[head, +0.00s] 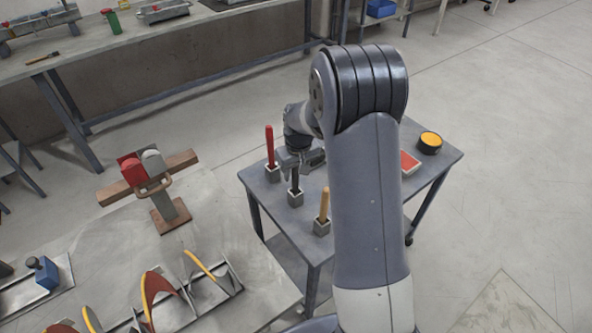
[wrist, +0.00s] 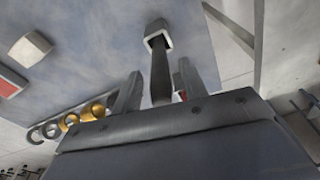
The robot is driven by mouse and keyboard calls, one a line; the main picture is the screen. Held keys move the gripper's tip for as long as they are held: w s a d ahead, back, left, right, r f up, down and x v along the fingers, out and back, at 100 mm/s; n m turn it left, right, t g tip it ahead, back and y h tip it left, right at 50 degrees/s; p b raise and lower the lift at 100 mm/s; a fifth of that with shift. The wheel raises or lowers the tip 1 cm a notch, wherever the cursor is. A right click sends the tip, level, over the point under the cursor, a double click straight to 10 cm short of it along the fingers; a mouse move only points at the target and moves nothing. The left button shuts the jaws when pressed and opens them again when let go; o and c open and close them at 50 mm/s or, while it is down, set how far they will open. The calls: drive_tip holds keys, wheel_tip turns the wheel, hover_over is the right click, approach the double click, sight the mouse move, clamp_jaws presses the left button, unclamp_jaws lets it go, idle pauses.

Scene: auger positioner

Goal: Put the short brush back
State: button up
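A dark-handled tool, which may be the short brush, stands upright in a small grey square holder (head: 295,198) on the small grey table (head: 262,196). Its dark handle (wrist: 160,72) rises between my fingers in the wrist view, with its foot in the holder (wrist: 157,32). My gripper (head: 292,160) is over it, pointing down. In the wrist view my gripper (wrist: 158,92) is open around the handle, with a gap visible on each side. Bristles do not show; they are hidden in the holder, if there are any.
A red handle (head: 269,146) stands in a holder behind, and a wooden handle (head: 323,204) in one in front. A red-topped block (head: 409,163) and a yellow-topped round tin (head: 430,142) are at the table's right. A wooden-handled brush (head: 42,57) lies on the back bench.

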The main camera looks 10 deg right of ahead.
drive_tip(key=shift+r, duration=0.65)
wheel_tip(320, 180, up, 11)
drive_tip(key=s, duration=0.1)
drive_tip(key=shift+s, duration=0.25)
drive_tip(key=shift+d, duration=0.1)
